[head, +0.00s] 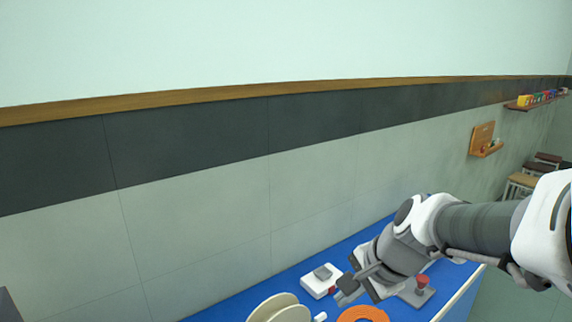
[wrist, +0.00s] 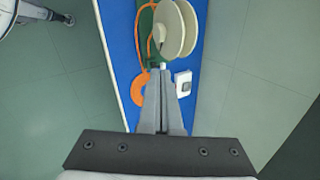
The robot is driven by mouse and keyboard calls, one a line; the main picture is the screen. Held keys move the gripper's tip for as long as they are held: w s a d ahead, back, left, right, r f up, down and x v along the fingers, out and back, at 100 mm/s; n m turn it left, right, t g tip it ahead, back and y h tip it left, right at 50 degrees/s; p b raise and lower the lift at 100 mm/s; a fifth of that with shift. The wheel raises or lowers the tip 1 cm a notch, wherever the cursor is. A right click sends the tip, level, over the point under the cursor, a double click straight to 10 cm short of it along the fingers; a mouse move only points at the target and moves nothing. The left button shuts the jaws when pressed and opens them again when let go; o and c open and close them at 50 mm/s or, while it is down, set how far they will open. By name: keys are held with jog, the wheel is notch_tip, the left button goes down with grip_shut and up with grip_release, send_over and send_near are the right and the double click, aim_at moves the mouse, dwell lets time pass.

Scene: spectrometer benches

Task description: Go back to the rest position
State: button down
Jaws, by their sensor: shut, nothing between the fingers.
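My gripper (head: 347,291) is shut and empty, held above the blue bench (head: 345,247) in the head view. In the wrist view, my gripper (wrist: 162,70) points along the bench (wrist: 128,88), its fingers together. A cream spool (head: 281,309) is partly cut off by the lower edge of the head view, and it also shows in the wrist view (wrist: 172,27). An orange ring (head: 362,314) lies near the gripper. A small white box with a grey top (head: 320,280) sits left of the gripper in the head view.
A red-topped button on a grey base (head: 421,287) stands on the bench right of my gripper. The tiled wall (head: 200,225) runs behind the bench. A wooden wall holder (head: 483,140) and a shelf of coloured items (head: 535,100) hang far right, above stools (head: 520,182). Green floor (wrist: 60,90) is open beside the bench.

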jog(key=s+d+r+n+t+h+b, duration=0.1)
jog(key=s+d+r+n+h, duration=0.1)
jog(key=s+n, duration=1)
jog(key=shift+s+d+r+h+b, duration=0.2)
jog(key=shift+s+d+h+b, duration=0.15)
jog(key=shift+s+d+h, duration=0.4)
